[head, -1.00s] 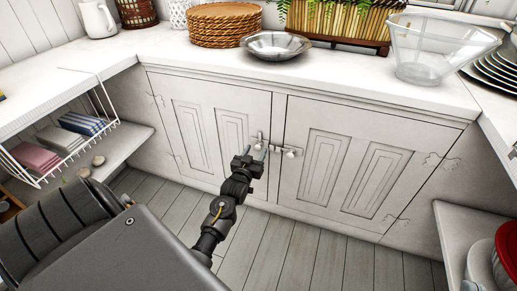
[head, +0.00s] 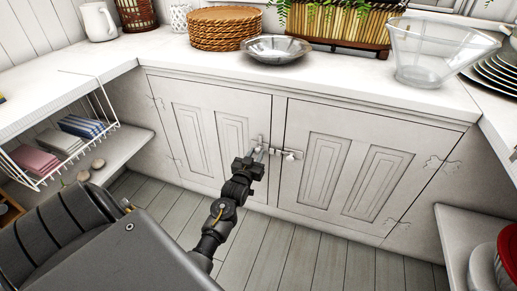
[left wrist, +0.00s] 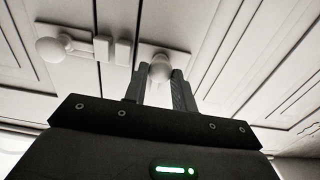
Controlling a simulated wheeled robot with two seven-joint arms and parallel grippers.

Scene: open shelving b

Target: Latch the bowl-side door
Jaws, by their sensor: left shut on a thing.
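Two white panelled cabinet doors, a left one (head: 207,125) and a right one (head: 335,160), stand flush in the cabinet front. Latch hardware sits by the seam between them. My left gripper (head: 258,154) is at the latch on the left door's inner edge, partly hiding it. In the left wrist view my fingers are shut on its round white knob (left wrist: 160,68). A second round knob (head: 290,155) is on the right door; it also shows in the left wrist view (left wrist: 50,49). Small upright catch pieces (left wrist: 121,50) stand between the knobs. My right gripper is not in view.
A metal bowl (head: 276,48) and a clear glass bowl (head: 430,60) stand on the white counter (head: 200,62) above the doors. A wire basket (head: 62,150) hangs at left. Low shelves flank the cabinet; the wooden floor (head: 310,250) is clear.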

